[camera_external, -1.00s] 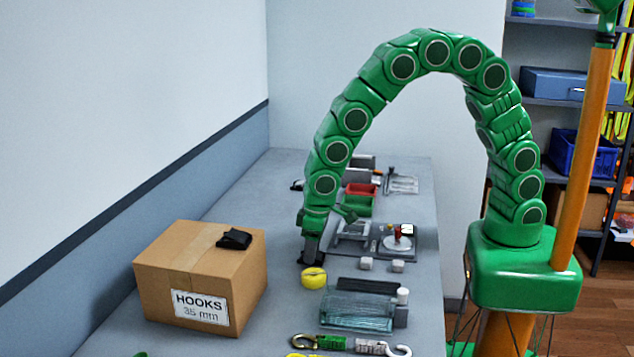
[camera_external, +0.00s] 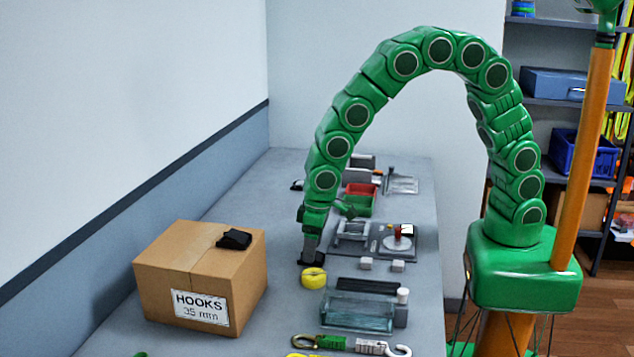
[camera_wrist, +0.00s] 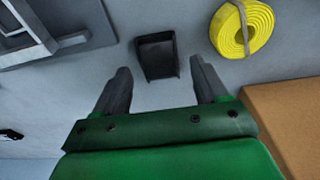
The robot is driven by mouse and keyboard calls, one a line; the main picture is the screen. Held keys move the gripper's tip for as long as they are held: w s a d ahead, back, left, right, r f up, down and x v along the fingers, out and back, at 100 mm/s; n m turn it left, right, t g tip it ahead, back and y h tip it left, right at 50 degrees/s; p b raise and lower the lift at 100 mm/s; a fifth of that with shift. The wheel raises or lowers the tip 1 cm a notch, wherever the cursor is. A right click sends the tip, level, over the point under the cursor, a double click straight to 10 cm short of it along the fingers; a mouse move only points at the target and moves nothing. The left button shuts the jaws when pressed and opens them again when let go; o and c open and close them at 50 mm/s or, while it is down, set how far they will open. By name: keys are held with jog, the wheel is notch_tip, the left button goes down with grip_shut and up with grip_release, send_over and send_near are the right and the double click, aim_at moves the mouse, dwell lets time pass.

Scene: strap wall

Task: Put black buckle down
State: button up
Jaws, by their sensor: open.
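A black buckle (camera_wrist: 157,57) lies on the grey bench top, as the wrist view shows. It is between and slightly beyond the fingertips of my gripper (camera_wrist: 160,70), with a visible gap to each finger. My gripper is open and holds nothing. In the external view my gripper (camera_external: 311,248) points down at the bench, just behind the yellow strap roll. There the dark buckle (camera_external: 313,260) is hard to separate from the fingers. A second black buckle (camera_external: 234,239) rests on top of the cardboard box (camera_external: 165,295).
The yellow strap roll (camera_external: 313,278) sits close to the buckle; it also shows in the wrist view (camera_wrist: 242,27). A grey fixture plate (camera_external: 372,250), small light blocks (camera_external: 366,264) and a glassy tray (camera_external: 357,313) stand to the right. Bare bench lies left of my gripper.

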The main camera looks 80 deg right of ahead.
aim_at(318, 254)
notch_tip(318, 254, up, 11)
jog(key=s, duration=0.1)
jog(key=s+d+r+g, duration=0.1)
jog(key=s+d+r, duration=0.3)
jog(key=s+d, duration=0.35)
jog(key=s+d+r+g, duration=0.1)
jog(key=s+d+r, duration=0.2)
jog(key=s+d, duration=0.7)
jog(key=s, duration=0.7)
jog(key=s+d+r+g, duration=0.1)
jog(key=s+d, duration=0.2)
jog(key=s, duration=0.7)
jog(key=shift+s+r, duration=0.25)
jog(key=shift+s, duration=0.05)
jog(key=o, duration=0.4)
jog(key=shift+s, duration=0.3)
jog(key=shift+o, duration=0.5)
